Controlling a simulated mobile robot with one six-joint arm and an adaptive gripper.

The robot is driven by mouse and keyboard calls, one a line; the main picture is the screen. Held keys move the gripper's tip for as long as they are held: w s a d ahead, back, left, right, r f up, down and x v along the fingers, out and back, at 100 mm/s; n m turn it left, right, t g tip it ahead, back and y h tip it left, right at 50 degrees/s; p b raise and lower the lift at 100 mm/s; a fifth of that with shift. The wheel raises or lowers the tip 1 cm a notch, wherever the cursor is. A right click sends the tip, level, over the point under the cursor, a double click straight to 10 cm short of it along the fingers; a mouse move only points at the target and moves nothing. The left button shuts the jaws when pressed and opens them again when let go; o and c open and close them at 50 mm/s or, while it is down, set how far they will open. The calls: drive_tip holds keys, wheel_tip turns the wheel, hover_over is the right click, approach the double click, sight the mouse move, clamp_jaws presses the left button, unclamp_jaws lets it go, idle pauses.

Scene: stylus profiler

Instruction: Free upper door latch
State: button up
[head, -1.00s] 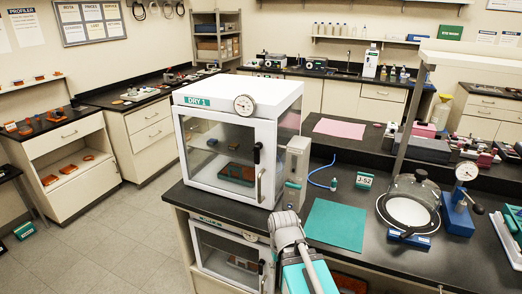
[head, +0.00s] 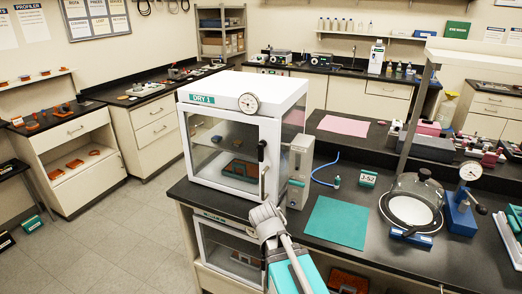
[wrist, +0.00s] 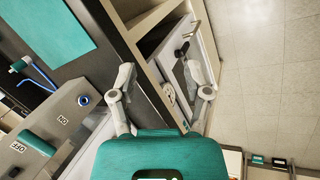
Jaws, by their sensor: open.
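The upper dry cabinet (head: 200,97), labelled DRY 1, stands on the black counter with its glass door (head: 220,150) shut. Its latch (head: 262,152), a black-knobbed upright handle, is at the door's right edge. My gripper (wrist: 163,95) is open and empty in the wrist view, with its two grey fingers spread apart. In the head view my arm's grey end is below and in front of the latch, apart from it; the fingertips are not clear there.
A lower cabinet (head: 226,250) with a glass door sits under the counter. A grey switch box (head: 300,170) stands right of the upper cabinet; its ON and OFF labels show in the wrist view (wrist: 50,130). A teal mat (head: 337,222) lies nearby.

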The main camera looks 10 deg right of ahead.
drive_tip(key=w+r+n+t+h+p, duration=0.1)
drive_tip(key=w+r+n+t+h, duration=0.2)
drive_tip(key=w+r+n, duration=0.25)
drive_tip(key=n+t+h+p, duration=0.3)
drive_tip(key=n+t, duration=0.7)
drive_tip(key=n, duration=0.8)
approach(260, 152)
drive_tip(key=v, duration=0.3)
drive_tip(key=shift+a+r, duration=0.1)
drive_tip(key=shift+a, duration=0.2)
drive_tip(key=shift+m, duration=0.25)
drive_tip(key=x, duration=1.4)
drive_tip(key=shift+s+d, duration=0.1)
